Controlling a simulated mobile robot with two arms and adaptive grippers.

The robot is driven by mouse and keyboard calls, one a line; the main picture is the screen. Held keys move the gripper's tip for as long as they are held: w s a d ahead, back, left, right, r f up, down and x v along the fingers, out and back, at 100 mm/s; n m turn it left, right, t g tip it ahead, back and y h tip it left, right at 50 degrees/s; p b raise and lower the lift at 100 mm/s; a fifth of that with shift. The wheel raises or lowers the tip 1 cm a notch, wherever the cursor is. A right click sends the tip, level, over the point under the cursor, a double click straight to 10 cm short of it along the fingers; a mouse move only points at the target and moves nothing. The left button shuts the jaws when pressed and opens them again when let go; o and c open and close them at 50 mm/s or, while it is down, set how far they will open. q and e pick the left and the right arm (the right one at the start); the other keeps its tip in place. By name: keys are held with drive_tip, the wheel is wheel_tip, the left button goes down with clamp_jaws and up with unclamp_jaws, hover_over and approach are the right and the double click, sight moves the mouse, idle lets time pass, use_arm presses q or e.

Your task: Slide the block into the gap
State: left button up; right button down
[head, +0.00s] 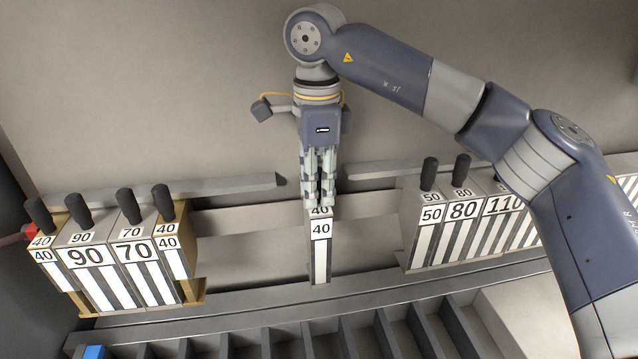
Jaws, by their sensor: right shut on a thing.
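My right gripper (320,195) points down and is shut on the top of a narrow block marked 40 (320,250). The fingers cover the top of this block, so its handle is hidden. The block stands upright in the wide gap (250,252) between two groups of blocks, with open room on both its sides. The left group holds blocks marked 40, 90 (88,257), 70 (136,253) and 40 (168,244). The right group begins with a block marked 50 (431,215), then 80 (463,211) and 110 (503,206). My left gripper is out of view.
A grey rail (190,187) runs behind the blocks, with an opening in it around the gripper. A front ledge (240,307) runs below them. Empty slots with dividers (345,335) lie in front. A blue piece (95,352) shows at the bottom left.

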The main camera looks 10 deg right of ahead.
drive_tip(key=c, duration=1.4)
unclamp_jaws()
drive_tip(key=shift+o, duration=0.2)
drive_tip(key=shift+r, duration=0.1)
wheel_tip(320, 180, up, 12)
drive_tip(key=shift+f, duration=0.1)
drive_tip(key=shift+s, duration=0.1)
